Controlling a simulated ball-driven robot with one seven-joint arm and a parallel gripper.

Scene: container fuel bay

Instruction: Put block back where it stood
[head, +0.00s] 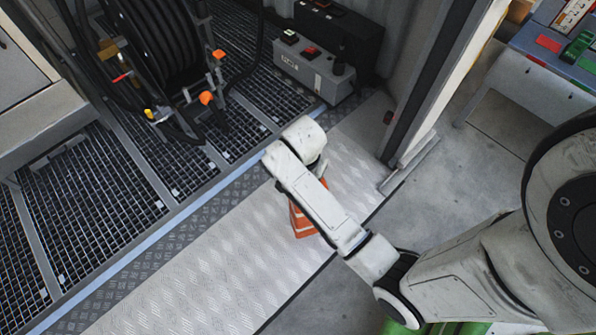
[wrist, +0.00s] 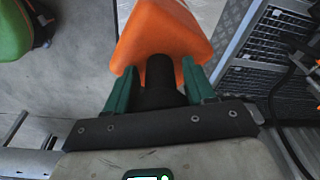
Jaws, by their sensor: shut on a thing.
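The block is an orange wedge-like piece (wrist: 160,35) with a dark round grip on it. In the wrist view it fills the top middle, just beyond my gripper (wrist: 158,78). The two green fingers are shut on the dark grip, one on each side. In the head view the orange block (head: 302,221) shows partly from under my arm, with a pale stripe across it, over the metal tread-plate ramp (head: 215,275). My arm hides the rest of it and the gripper there. I cannot tell whether its underside touches the ramp.
Dark floor grating (head: 90,190) lies left of the ramp, with a hose reel (head: 160,40) on it. A grey control box (head: 312,70) stands at the back. A door post (head: 425,90) rises right of the ramp. Bare concrete (head: 440,200) lies to the right.

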